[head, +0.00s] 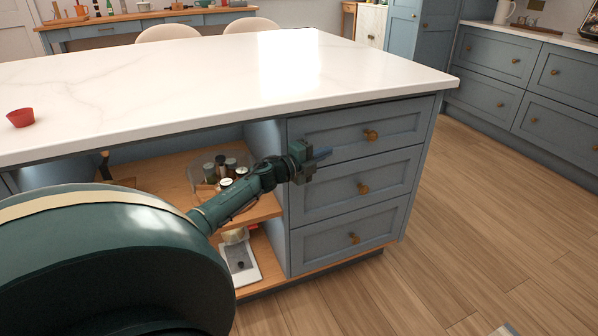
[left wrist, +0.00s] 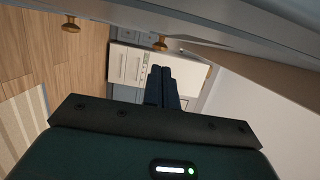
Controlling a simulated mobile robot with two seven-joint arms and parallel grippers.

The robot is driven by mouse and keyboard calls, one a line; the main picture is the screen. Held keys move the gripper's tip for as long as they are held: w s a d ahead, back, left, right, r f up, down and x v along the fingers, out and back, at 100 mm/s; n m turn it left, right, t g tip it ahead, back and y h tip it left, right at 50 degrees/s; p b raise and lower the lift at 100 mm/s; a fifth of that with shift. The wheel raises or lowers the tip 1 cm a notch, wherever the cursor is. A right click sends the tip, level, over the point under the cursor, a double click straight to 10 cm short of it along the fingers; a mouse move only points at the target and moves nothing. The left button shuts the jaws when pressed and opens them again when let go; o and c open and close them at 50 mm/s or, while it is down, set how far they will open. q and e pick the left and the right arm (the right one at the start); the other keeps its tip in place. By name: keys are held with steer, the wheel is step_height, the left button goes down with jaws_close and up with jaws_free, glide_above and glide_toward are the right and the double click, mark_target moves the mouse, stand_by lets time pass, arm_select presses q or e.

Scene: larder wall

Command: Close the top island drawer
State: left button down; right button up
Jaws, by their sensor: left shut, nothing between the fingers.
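The top island drawer (head: 345,126) is the uppermost of three blue-grey fronts at the island's right end, with a round brass knob (head: 370,135). Its front looks about flush with the fronts below; any small gap is too fine to tell. My left gripper (head: 322,153) is shut and empty, in front of the left part of the drawer stack near the top drawer's lower edge, left of the knob. Whether it touches the front cannot be told. In the left wrist view its closed fingers (left wrist: 161,84) point away, with brass knobs (left wrist: 160,44) beyond. My right gripper is not in view.
Left of the drawers, an open wooden shelf (head: 262,208) holds jars. The middle (head: 335,190) and bottom (head: 325,243) drawers lie below.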

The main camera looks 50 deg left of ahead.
arm_select(q)
steer(key=s+p, duration=0.2)
steer(key=s, duration=0.8)
steer(key=shift+a, duration=0.25)
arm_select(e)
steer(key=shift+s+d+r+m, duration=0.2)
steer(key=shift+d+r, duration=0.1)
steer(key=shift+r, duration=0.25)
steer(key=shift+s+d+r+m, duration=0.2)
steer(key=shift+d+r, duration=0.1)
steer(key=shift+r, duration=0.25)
arm_select(q)
steer(key=shift+s+f, duration=0.1)
steer(key=shift+f, duration=0.05)
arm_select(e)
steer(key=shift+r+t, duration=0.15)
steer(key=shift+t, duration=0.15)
